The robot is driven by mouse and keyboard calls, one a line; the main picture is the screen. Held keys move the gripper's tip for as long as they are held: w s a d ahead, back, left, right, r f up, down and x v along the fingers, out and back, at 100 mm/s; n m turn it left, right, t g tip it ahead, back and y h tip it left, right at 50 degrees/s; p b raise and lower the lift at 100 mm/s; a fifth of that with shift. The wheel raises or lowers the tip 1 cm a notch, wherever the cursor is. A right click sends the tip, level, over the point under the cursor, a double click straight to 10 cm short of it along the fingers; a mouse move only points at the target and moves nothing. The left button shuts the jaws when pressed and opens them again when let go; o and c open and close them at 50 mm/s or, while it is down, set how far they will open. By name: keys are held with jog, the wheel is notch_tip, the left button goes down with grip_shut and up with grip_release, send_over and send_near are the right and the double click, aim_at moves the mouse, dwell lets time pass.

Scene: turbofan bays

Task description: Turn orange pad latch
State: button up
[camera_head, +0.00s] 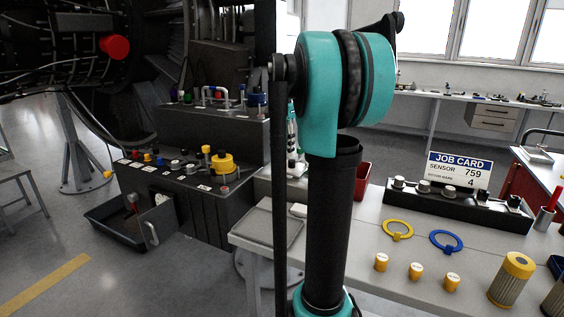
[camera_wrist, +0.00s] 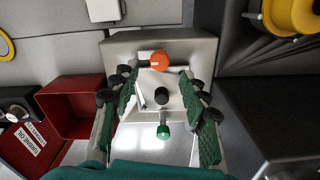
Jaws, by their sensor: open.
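The orange latch (camera_wrist: 160,61) is a small rounded knob at the top of a pale plate (camera_wrist: 182,103) in the wrist view. A black knob (camera_wrist: 161,96) sits below it, and a green-tipped part (camera_wrist: 163,131) is lower still. My gripper (camera_wrist: 160,82) is open, with one green-padded finger on each side of the plate. The orange latch lies between and just beyond the fingertips, apart from them. No contact shows. In the head view my arm hides most of this area, and I cannot make out the orange latch there.
A red bin (camera_wrist: 72,108) stands left in the wrist view. A dark console (camera_wrist: 277,112) with a yellow round part (camera_wrist: 296,14) is close on the right. In the head view, a white bench (camera_head: 370,255) holds rings, yellow caps, filters and a job card (camera_head: 458,171).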

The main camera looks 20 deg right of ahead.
aim_at(282, 164)
jog(key=shift+f, duration=2.55)
jog(key=shift+c, duration=0.6)
grip_shut()
